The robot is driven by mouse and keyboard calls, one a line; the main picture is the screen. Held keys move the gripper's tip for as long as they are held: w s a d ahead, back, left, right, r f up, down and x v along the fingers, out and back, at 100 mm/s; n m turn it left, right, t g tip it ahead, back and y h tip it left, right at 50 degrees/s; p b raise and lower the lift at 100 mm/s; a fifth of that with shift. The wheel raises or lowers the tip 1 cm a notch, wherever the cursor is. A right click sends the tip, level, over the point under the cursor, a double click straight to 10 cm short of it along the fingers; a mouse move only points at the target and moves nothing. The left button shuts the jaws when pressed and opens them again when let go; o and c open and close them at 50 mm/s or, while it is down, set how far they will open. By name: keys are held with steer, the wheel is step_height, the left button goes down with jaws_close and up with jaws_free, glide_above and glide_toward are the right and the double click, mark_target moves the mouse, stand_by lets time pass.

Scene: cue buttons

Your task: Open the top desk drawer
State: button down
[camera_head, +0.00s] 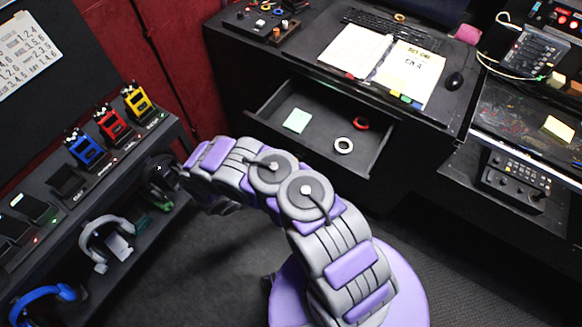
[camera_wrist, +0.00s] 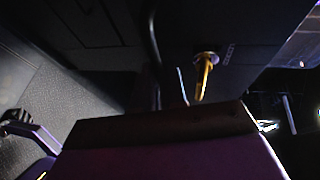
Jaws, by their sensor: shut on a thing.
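The top desk drawer (camera_head: 281,155) is pulled out from the black desk (camera_head: 225,62) in the head view. Its inside shows a pale green note (camera_head: 297,120), a white ring (camera_head: 343,145) and a red ring (camera_head: 361,124). My arm reaches to the left, away from the drawer, and its end is by the left shelf. My gripper (camera_wrist: 165,118) fills the lower part of the dark wrist view. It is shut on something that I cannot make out. A yellow metal piece (camera_wrist: 204,76) shows just beyond it.
The left shelf holds blue (camera_head: 84,149), red (camera_head: 113,126) and yellow (camera_head: 138,102) radios, with headsets below, including a grey one (camera_head: 97,240) and a blue one (camera_head: 38,296). A mixer (camera_head: 513,184) stands at the right. Dark floor (camera_head: 215,265) lies free between shelf and desk.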

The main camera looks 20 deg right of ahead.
steer(key=shift+s+a+f, duration=0.15)
steer(key=shift+s+a, duration=0.45)
steer(key=shift+a, duration=0.2)
steer(key=c, duration=1.5)
jaws_free()
steer(key=shift+w+d, duration=0.15)
steer(key=shift+d, duration=0.15)
steer(key=p+v, duration=0.1)
steer(key=v, duration=0.7)
steer(key=p+v, duration=0.2)
steer(key=v, duration=0.7)
steer(key=shift+w+a, duration=0.15)
steer(key=shift+a, duration=0.1)
